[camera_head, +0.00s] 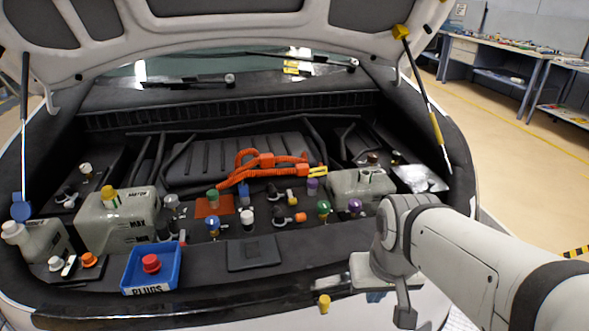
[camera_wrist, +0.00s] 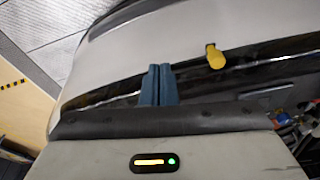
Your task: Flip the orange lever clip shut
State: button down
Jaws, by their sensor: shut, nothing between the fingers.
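My gripper (camera_wrist: 159,70) shows in the wrist view with its two blue fingers together and nothing between them. They point at the car's pale front edge, apart from any clip. In the head view my arm reaches in from the right, and its end is low over the front edge; the fingertips cannot be made out there. I cannot pick out the orange lever clip for certain. A small orange part (camera_head: 300,217) sits on a dark fitting in the middle of the bay. No orange clip shows in the wrist view.
A yellow knob (camera_head: 324,304) sticks out at the front edge and shows near my fingers in the wrist view (camera_wrist: 215,57). A blue tray (camera_head: 136,290) holds a red cap. Reservoirs (camera_head: 115,227) and several coloured caps crowd the bay. The raised hood (camera_head: 200,35) hangs above.

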jog(key=w+a+r+t+p, duration=0.2)
jog(key=w+a+p, duration=0.1)
jog(key=w+p, duration=0.2)
jog(key=w+a+r+n+t+y+p, duration=0.1)
jog(key=w+a+r+p, duration=0.2)
jog(key=w, duration=0.7)
jog(key=w+a+r+n+t+p, duration=0.1)
jog(key=w+a+r+t+p, duration=0.1)
jog(key=w+a+p, duration=0.2)
jog(key=w+p, duration=0.3)
jog(key=shift+w+r+t+y+p, duration=0.15)
jog(key=shift+w+t+y+p, duration=0.1)
jog(key=shift+t+y+p, duration=0.1)
jog(key=b, duration=0.3)
send_over(299, 217)
notch_tip(299, 217, down, 7)
jog(key=shift+s+d+f+p, duration=0.1)
jog(key=shift+d+f+p, duration=0.05)
jog(key=shift+f, duration=0.6)
jog(key=shift+s+d+f+p, duration=0.1)
jog(key=shift+d+f+p, duration=0.1)
jog(key=shift+f, duration=0.6)
jog(key=shift+s+d+f+p, duration=0.1)
jog(key=shift+f+p, duration=0.05)
jog(key=shift+f, duration=0.6)
